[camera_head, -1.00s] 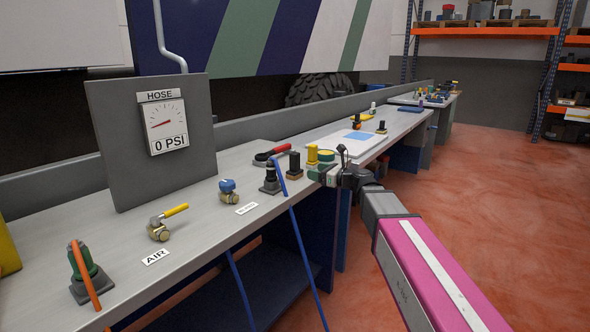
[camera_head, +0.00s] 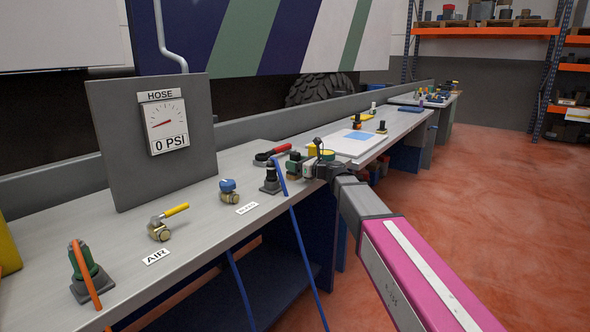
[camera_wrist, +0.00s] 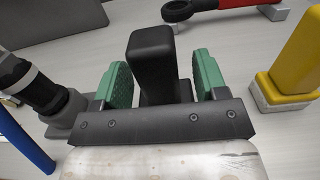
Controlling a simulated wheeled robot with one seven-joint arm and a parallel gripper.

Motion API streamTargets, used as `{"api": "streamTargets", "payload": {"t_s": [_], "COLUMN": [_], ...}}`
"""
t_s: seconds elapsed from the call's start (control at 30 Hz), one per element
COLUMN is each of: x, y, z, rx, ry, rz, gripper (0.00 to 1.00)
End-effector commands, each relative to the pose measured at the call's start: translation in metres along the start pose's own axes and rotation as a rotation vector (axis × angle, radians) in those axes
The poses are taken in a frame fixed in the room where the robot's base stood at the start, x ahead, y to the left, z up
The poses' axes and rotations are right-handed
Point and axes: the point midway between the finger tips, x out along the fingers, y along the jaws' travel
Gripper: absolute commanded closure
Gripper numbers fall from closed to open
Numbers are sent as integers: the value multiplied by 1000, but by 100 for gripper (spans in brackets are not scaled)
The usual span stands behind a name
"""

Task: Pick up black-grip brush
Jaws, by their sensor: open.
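The black-grip brush (camera_wrist: 152,55) stands upright on the bench in the wrist view, its dark block-shaped grip between my two green fingers. My gripper (camera_wrist: 162,75) is open around it. A gap shows between the grip and the right finger; the left finger sits close beside the grip, and I cannot tell whether it touches. The brush's lower part is hidden behind the gripper body. In the head view my gripper (camera_head: 300,165) is at the bench's front edge and mostly hides the brush.
A yellow-grip brush (camera_wrist: 298,55) stands close on the right. A black-and-grey fitting (camera_wrist: 40,90) with a blue hose (camera_wrist: 20,140) is close on the left. A red-handled tool (camera_head: 272,153) lies behind. A white board (camera_head: 345,143) lies farther along the bench.

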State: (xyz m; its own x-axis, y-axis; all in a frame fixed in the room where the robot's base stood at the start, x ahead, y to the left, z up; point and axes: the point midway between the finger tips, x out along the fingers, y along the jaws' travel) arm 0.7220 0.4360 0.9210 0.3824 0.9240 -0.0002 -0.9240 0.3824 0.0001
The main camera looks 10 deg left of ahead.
Motion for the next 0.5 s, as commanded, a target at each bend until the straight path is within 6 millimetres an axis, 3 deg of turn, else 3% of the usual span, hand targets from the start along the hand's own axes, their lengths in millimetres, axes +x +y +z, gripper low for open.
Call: {"api": "streamTargets", "payload": {"t_s": [0.27,0.43,0.5], "x": [6,6,6], "y": [0,0,0], "z": [0,0,0], "rx": [0,0,0], "ry": [0,0,0], "rz": [-1,0,0], "gripper": [34,86,88]}}
